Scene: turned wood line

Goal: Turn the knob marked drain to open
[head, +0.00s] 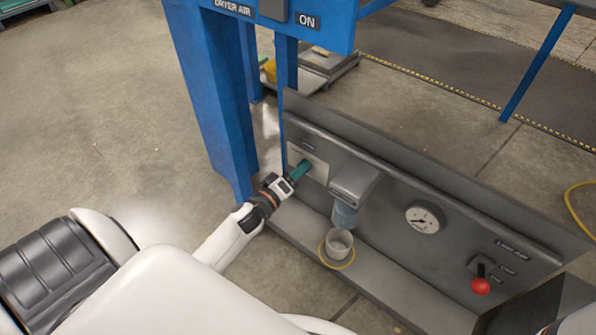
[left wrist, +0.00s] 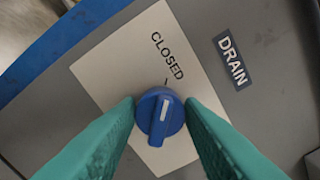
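In the left wrist view, a round blue knob (left wrist: 160,117) sits on a pale plate (left wrist: 115,75) marked CLOSED. A dark DRAIN label (left wrist: 232,62) is beside the plate. The knob's white line points up toward the tick below CLOSED. My left gripper (left wrist: 160,108) has its two green fingers on either side of the knob, open, with narrow gaps seeming to show at its edges. In the head view, my left gripper (head: 301,170) reaches the pale plate (head: 319,172) at the panel's left end and hides the knob. My right gripper is not in view.
The grey panel (head: 385,205) also carries a filter bowl (head: 345,213), a gauge (head: 424,219) and a red-balled lever (head: 480,286). A white cup (head: 339,243) stands on the ledge below. A blue post (head: 215,100) rises close to my left forearm.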

